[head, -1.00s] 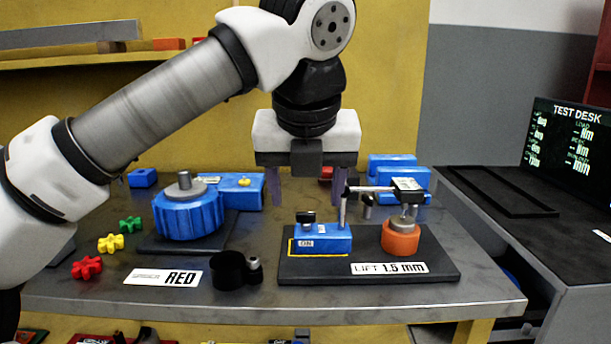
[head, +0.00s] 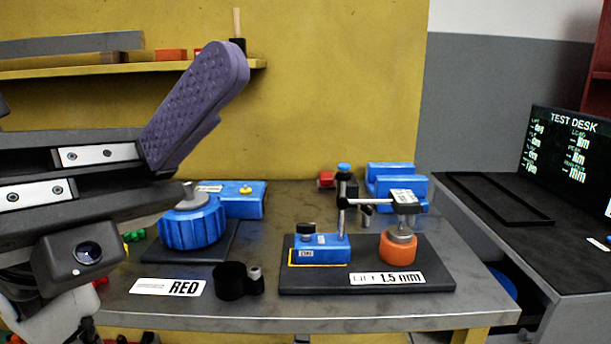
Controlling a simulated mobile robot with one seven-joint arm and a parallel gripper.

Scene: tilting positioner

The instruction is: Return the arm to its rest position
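My gripper (head: 195,105) is at the left of the head view, very close to the camera and partly outside the frame. One purple finger with a bare, textured pad points up and to the right, and nothing touches the pad. The opposite finger is out of frame, so the gripper looks open and empty. The dark gripper body, with a small camera housing on it, fills the lower left. The gripper is in front of the bench's left part, apart from the items on it.
The workbench (head: 330,318) carries a blue round fixture (head: 192,226), a black ring clamp (head: 231,281), and a plate with a blue block (head: 320,249) and an orange cylinder (head: 397,248). A shelf (head: 120,66) is behind. A test desk monitor (head: 570,155) stands right.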

